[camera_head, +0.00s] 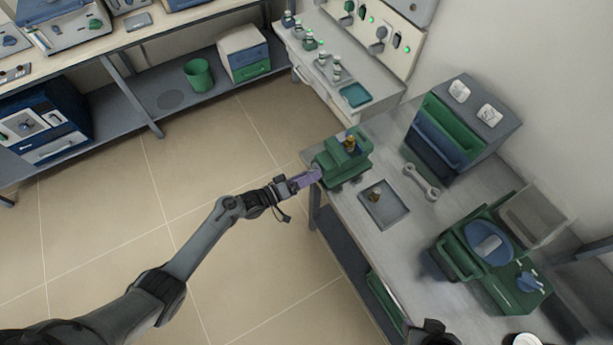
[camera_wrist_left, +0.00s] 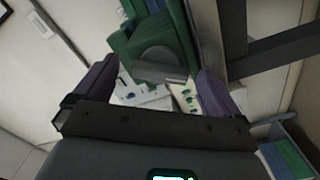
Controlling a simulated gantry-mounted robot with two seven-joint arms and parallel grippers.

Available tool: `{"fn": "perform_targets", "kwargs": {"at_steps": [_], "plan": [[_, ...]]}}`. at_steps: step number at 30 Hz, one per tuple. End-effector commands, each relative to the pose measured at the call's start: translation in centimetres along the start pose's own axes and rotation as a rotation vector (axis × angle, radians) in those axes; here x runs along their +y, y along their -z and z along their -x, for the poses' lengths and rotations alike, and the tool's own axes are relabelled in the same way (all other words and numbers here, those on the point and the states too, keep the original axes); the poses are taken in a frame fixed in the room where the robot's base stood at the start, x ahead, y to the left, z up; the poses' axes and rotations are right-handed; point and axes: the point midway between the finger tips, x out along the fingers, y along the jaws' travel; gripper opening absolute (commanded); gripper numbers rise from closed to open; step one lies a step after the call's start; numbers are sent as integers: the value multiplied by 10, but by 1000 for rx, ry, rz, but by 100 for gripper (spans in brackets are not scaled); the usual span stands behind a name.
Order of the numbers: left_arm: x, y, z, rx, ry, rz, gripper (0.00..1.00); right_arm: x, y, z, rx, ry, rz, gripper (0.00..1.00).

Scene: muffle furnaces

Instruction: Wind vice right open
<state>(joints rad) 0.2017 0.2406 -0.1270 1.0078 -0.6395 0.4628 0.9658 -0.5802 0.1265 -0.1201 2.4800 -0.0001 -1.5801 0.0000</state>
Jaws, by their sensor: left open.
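The green vice (camera_head: 343,167) stands at the near left corner of the grey workbench, with a small brass-coloured piece (camera_head: 350,143) at its top. My left gripper (camera_head: 308,178), with purple fingers, is at the vice's left end, off the bench edge. In the left wrist view the fingers of my left gripper (camera_wrist_left: 157,70) are apart, one on each side of the vice's green body (camera_wrist_left: 153,38). A grey bar (camera_wrist_left: 160,76), which looks like the vice handle, lies between the fingers. Whether they touch it I cannot tell. My right gripper is not clearly seen.
A drawer unit (camera_head: 443,136) stands behind, and a green-and-blue machine (camera_head: 490,247) stands further right. Open floor (camera_head: 215,165) lies left of the bench.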

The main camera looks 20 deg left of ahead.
Motion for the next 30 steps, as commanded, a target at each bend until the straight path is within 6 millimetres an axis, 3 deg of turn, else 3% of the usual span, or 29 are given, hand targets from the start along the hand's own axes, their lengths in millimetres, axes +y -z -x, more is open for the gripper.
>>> {"fn": "perform_targets", "kwargs": {"at_steps": [5, 18, 24, 30], "plan": [[0, 0, 18, -2, 2, 0, 98, 0, 1, 3, 0, 1, -2, 43], [0, 0, 88, 0, 1, 1, 98, -2, 4, 10, 1, 8, -9, 43], [0, 0, 104, -1, 0, 0, 98, -2, 4, 11, 1, 7, -9, 43], [0, 0, 107, 0, 0, 0, 98, -2, 4, 11, 1, 7, -8, 43]]}}
